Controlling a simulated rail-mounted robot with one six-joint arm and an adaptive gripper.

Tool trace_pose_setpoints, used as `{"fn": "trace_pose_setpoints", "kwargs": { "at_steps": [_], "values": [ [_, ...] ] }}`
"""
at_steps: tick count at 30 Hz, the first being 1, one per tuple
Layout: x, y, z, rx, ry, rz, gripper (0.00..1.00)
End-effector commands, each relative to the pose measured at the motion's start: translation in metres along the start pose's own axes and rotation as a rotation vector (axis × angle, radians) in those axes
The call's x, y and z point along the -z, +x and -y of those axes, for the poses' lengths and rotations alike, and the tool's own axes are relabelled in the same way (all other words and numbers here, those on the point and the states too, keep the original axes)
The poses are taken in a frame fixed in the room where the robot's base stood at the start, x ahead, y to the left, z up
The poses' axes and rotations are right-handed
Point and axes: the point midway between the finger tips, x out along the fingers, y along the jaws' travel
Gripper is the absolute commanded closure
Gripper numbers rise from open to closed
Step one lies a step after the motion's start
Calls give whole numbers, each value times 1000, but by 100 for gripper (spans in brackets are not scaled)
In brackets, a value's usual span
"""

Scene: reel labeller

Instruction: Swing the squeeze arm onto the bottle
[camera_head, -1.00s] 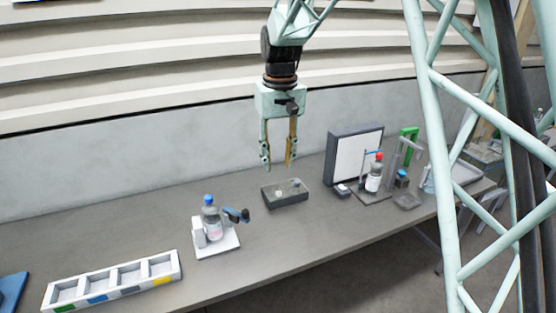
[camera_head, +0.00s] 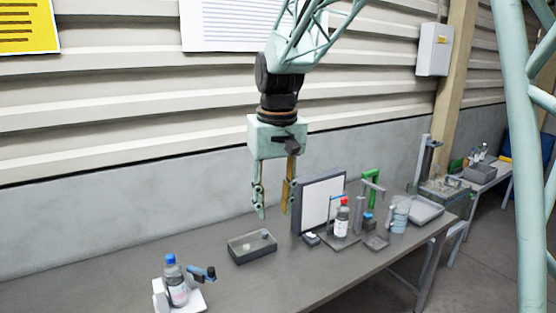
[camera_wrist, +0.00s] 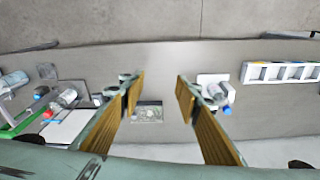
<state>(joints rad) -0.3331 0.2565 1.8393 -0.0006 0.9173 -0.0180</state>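The bottle (camera_head: 175,285) is clear with a blue cap and a pinkish label. It stands upright in a white holder (camera_head: 160,297) at the lower left of the head view, cut by the frame edge. The squeeze arm (camera_head: 203,273), blue with a dark end, sticks out to the right, apart from the bottle.
A dark shallow tray (camera_head: 252,252) sits on the bench below my gripper. To the right are a framed white panel (camera_head: 320,203), a red-capped bottle (camera_head: 342,222) on a stand and a green fixture (camera_head: 371,180). A white divided bin (camera_wrist: 284,72) shows in the wrist view.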

Motion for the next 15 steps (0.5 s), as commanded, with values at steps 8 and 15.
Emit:
{"fn": "trace_pose_setpoints", "kwargs": {
  "at_steps": [8,15],
  "values": [
    [-46,-24,-23,-6,39,-25,70],
    [-87,-40,-39,-11,72,-45,70]
  ]
}}
